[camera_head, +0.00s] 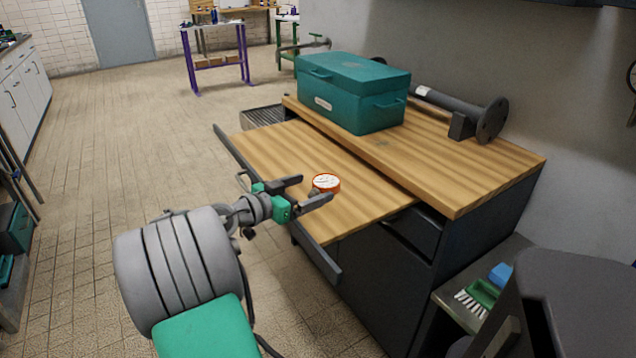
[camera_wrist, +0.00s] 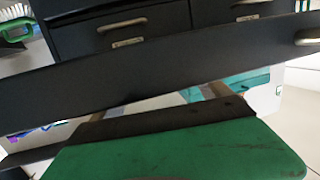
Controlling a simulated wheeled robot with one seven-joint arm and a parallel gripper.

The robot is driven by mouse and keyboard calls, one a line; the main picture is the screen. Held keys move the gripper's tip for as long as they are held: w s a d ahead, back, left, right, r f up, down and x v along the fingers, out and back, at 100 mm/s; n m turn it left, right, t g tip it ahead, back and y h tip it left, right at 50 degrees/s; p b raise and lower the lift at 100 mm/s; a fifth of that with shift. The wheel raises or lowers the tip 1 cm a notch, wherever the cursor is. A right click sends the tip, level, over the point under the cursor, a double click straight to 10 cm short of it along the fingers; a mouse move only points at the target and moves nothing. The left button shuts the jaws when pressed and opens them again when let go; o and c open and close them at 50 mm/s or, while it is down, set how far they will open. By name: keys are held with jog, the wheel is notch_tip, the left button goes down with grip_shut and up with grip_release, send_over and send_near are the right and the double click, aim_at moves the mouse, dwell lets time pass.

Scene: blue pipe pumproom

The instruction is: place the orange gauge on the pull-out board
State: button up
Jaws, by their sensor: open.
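The orange gauge (camera_head: 326,182), with a white round face and orange rim, is over the pull-out board (camera_head: 285,150), near its front edge. It looks to rest on the board, but I cannot be sure of the contact. My gripper (camera_head: 315,189) is open, with one finger on each side of the gauge's near part. The gauge lies at the fingertips. In the wrist view my green gripper body and the dark board rail (camera_wrist: 170,70) fill the picture, and I cannot make out the gauge there.
A teal toolbox (camera_head: 352,92) and a dark flanged pipe (camera_head: 460,112) stand on the fixed wooden worktop behind the board. Dark drawers (camera_head: 415,235) are below. A green brush (camera_head: 482,292) lies on a low shelf at right. The board's left part is clear.

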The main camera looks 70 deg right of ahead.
jog(key=v, duration=0.5)
jog(key=shift+w+a+r, duration=0.1)
jog(key=shift+w+r, duration=0.05)
jog(key=shift+w, duration=0.1)
jog(key=a+r+p, duration=0.1)
jog(key=p, duration=0.2)
jog(key=shift+w+r+p, duration=0.15)
jog(key=shift+w+p, duration=0.05)
jog(key=shift+p, duration=0.1)
jog(key=shift+w+a+p, duration=0.3)
jog(key=shift+a+p, duration=0.2)
jog(key=shift+p, duration=0.7)
jog(key=shift+w+a+f+p, duration=0.1)
jog(key=shift+a+f+p, duration=0.2)
jog(key=shift+f, duration=0.1)
